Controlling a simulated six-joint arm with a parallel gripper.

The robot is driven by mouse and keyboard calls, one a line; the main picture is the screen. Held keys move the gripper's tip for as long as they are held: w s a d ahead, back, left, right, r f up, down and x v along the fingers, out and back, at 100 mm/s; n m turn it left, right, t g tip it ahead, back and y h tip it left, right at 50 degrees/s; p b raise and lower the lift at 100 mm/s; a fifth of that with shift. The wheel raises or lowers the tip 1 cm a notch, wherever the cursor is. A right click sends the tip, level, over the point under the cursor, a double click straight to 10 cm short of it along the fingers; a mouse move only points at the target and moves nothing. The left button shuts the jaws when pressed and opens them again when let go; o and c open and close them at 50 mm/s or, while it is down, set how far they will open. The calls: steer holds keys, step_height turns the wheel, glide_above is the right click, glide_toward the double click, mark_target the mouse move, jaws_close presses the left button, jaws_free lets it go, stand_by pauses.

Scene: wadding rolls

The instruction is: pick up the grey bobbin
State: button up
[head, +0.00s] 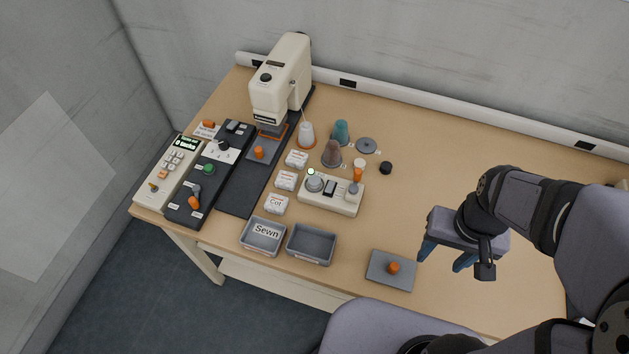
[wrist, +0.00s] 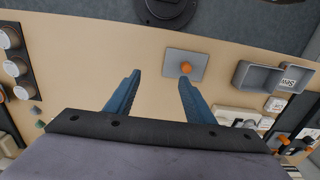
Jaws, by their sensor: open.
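I cannot tell for sure which piece is the grey bobbin. A flat grey disc (head: 367,146) lies on the table near the teal cone, and a grey round piece (head: 314,184) sits on the left of a cream device (head: 332,197). My gripper (head: 442,262) is open and empty, above the table at the right, well away from both. Its two blue fingers (wrist: 159,77) are spread with nothing between them in the wrist view. The wrist view shows neither grey piece clearly.
A grey plate (head: 378,273) with an orange knob lies left of my gripper. Two grey trays (head: 311,258) stand at the front edge. A sewing machine (head: 281,80), cones (head: 332,153) and a black cylinder (head: 386,168) stand farther back. The table's middle right is clear.

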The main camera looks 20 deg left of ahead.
mark_target(314, 180)
steer(key=w+a+n+b, duration=0.1)
steer(key=w+a+n, duration=0.1)
steer(key=w+a, duration=0.3)
steer(key=w+a+n, duration=0.2)
steer(key=w+a, duration=0.3)
steer(key=a, duration=0.4)
steer(key=w+a+n+b, duration=0.1)
steer(key=w+a+n, duration=0.2)
steer(key=w+a, duration=0.2)
steer(key=shift+w+a+f+b, duration=0.2)
steer(key=shift+a, duration=0.35)
steer(key=shift+w+a+f+b, duration=0.15)
steer(key=shift+a+f, duration=0.05)
steer(key=shift+a, duration=0.35)
steer(key=a+n, duration=0.1)
steer(key=a, duration=0.2)
steer(key=a+f, duration=0.1)
steer(key=a, duration=0.3)
steer(key=a+n, duration=0.1)
steer(key=a, duration=0.2)
steer(key=shift+w+a+f+n+b, duration=0.15)
steer(key=shift+w+f+n+b, duration=0.05)
steer(key=shift+f+n+b, duration=0.15)
steer(key=shift+s+a+f, duration=0.1)
steer(key=shift+a, duration=0.45)
steer(key=shift+d+f+p, duration=0.2)
steer(key=shift+f+p, duration=1.2)
steer(key=shift+f, duration=2.25)
steer(key=c, duration=1.1)
